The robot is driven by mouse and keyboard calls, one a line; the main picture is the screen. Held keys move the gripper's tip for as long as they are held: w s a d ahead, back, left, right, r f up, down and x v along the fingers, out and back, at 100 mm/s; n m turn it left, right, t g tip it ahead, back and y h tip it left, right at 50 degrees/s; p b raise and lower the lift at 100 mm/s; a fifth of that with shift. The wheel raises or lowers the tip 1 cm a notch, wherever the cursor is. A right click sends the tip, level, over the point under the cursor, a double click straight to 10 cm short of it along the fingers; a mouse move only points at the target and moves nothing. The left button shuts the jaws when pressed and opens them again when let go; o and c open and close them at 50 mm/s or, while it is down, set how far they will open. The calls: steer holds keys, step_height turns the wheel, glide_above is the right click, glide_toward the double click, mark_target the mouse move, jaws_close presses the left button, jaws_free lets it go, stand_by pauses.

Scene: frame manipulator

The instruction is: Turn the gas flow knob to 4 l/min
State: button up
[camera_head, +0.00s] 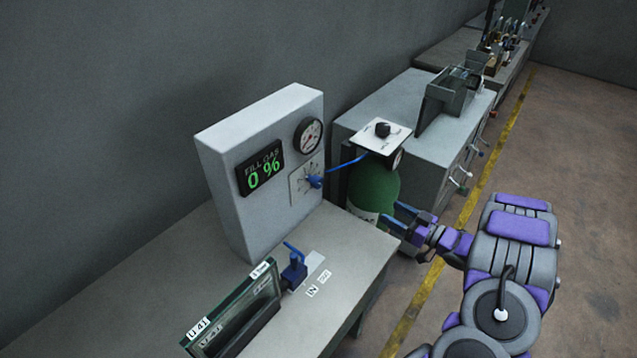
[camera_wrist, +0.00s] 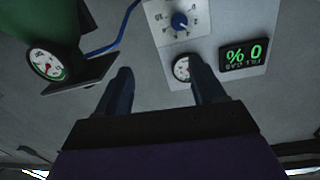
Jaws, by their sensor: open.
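A blue knob (camera_head: 314,182) sits on a white dial plate (camera_head: 298,186) on the front of the grey fill-gas panel (camera_head: 228,150). In the wrist view, upside down, the blue knob (camera_wrist: 179,20) has a ring of marks around it, too small to read. A black knob (camera_head: 382,130) sits on a white plate above the green gas cylinder (camera_head: 375,188). My gripper (camera_head: 391,213) is beside the cylinder's lower right, its fingers toward the panel. In the wrist view my gripper (camera_wrist: 163,82) is open and empty, apart from both knobs.
The display (camera_head: 262,167) reads "FILL GAS 0 %", with a round gauge (camera_head: 308,135) beside it. A blue hose (camera_head: 346,164) runs between panel and cylinder. A glass frame (camera_head: 235,310) and a blue valve (camera_head: 294,268) are on the table (camera_head: 345,240). Grey cabinets stand behind.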

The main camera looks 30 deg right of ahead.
steer(key=v, duration=1.3)
steer(key=shift+s+d+p, duration=0.15)
steer(key=shift+s+p, duration=0.2)
steer(key=shift+p, duration=0.05)
